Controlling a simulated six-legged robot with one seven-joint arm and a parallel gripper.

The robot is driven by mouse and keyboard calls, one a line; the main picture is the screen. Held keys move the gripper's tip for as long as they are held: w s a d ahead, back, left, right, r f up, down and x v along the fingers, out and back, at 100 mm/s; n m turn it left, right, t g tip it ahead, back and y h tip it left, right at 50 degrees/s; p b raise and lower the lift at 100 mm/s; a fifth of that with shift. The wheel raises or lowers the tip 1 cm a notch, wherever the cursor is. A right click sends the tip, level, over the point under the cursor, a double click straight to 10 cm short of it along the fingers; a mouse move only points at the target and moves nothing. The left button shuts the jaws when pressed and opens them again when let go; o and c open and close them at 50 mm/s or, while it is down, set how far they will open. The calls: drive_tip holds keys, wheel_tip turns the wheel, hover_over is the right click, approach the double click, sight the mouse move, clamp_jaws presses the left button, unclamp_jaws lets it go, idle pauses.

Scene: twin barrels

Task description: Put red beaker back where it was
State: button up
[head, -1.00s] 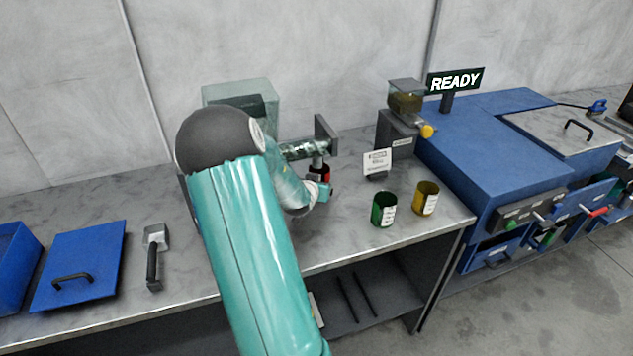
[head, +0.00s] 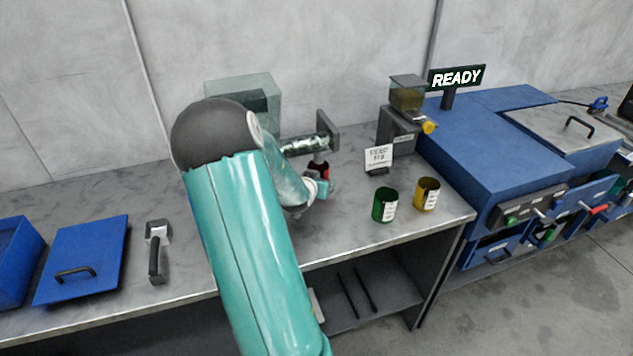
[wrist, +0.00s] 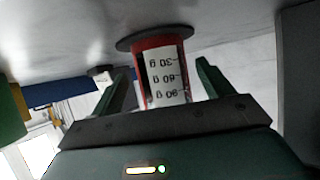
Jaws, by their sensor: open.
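The red beaker (head: 325,172) stands under the end of a clear horizontal tube (head: 308,146), partly hidden by my arm. In the wrist view, which is upside down, the red beaker (wrist: 142,62) carries a white label with gram marks and rests on a dark round disc (wrist: 155,36). My gripper (wrist: 163,67) is open, with one green finger on each side of the beaker. Gaps show between the fingers and the beaker's walls. In the head view my gripper (head: 322,187) is small and its fingertips cannot be made out.
A green beaker (head: 384,205) and a yellow beaker (head: 427,194) stand to the right, by a small white sign (head: 378,157). A dispenser (head: 407,100) stands behind them. A scoop-like tool (head: 156,250) and blue lid (head: 85,262) lie left. The counter's front middle is clear.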

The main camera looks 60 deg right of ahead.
drive_tip(key=v, duration=1.1)
